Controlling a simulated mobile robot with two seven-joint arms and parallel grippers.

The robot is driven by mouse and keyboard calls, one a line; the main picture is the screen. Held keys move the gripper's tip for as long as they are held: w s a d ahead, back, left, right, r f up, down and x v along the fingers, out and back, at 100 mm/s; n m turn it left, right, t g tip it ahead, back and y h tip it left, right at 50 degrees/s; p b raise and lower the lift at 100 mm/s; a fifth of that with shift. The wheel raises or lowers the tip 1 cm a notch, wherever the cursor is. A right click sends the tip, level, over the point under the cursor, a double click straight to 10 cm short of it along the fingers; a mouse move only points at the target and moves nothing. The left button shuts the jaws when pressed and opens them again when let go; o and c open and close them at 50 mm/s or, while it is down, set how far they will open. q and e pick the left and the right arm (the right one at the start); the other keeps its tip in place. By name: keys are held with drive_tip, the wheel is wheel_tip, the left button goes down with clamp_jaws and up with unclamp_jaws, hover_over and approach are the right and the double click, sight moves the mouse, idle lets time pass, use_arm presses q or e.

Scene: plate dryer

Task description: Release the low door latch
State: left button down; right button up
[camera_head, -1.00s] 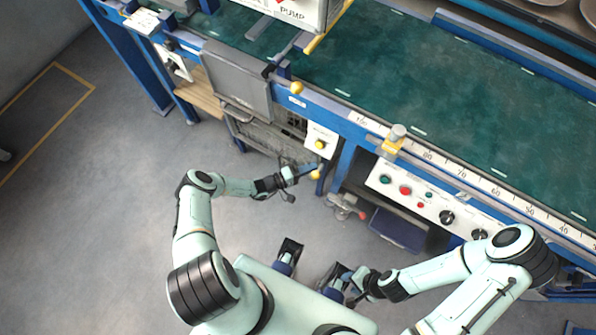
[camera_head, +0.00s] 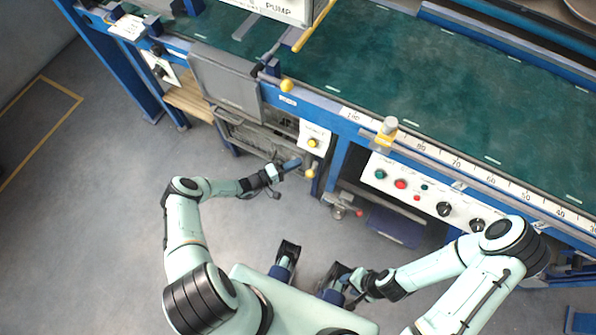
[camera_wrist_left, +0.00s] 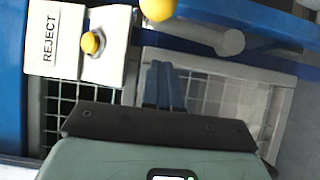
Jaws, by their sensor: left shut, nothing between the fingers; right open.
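The low latch appears to be the lever with a yellow ball knob (camera_head: 311,173) under the white button panel. In the left wrist view, a yellow ball (camera_wrist_left: 157,9) sits at the top edge, beyond my fingertips, beside a grey rod end (camera_wrist_left: 231,42). My left gripper (camera_head: 298,163) is shut and empty, just left of the low knob. In the left wrist view, its blue fingers (camera_wrist_left: 163,68) stand together before the wire mesh door (camera_wrist_left: 222,98), apart from the ball. Any contact with the lever is unclear. My right gripper (camera_head: 347,288) is open, low beside my base.
The white REJECT panel (camera_wrist_left: 55,45) with a yellow button (camera_wrist_left: 92,42) is close left of my fingers. Another yellow knob (camera_head: 287,85) is higher on the machine. A control panel (camera_head: 425,192) lies right of the blue leg. The floor (camera_head: 110,220) at left is clear.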

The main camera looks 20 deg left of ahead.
use_arm(q)
drive_tip(key=v, duration=1)
drive_tip(key=shift+r+p, duration=0.25)
drive_tip(key=shift+p, duration=0.1)
